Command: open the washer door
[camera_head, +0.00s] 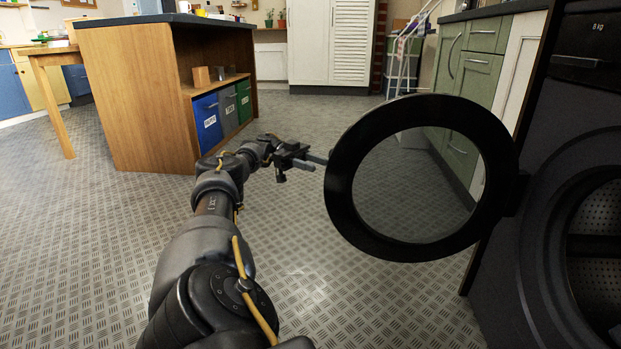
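The dark washer (535,210) stands at the right edge, cut off by the frame. Its round door, a black ring (345,205) with a clear pane, is swung wide out to the left from its hinge side. The drum opening (598,250) shows uncovered at the far right. My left gripper (318,163) is just left of the door's rim, with its two fingers apart and nothing between them. I cannot tell whether a fingertip touches the rim. My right gripper is not in view.
A wooden island (130,100) with blue, grey and green bins (207,122) stands at the back left. Green cabinets (470,75) line the right behind the door. A white drying rack (405,60) stands at the back. The patterned floor between is clear.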

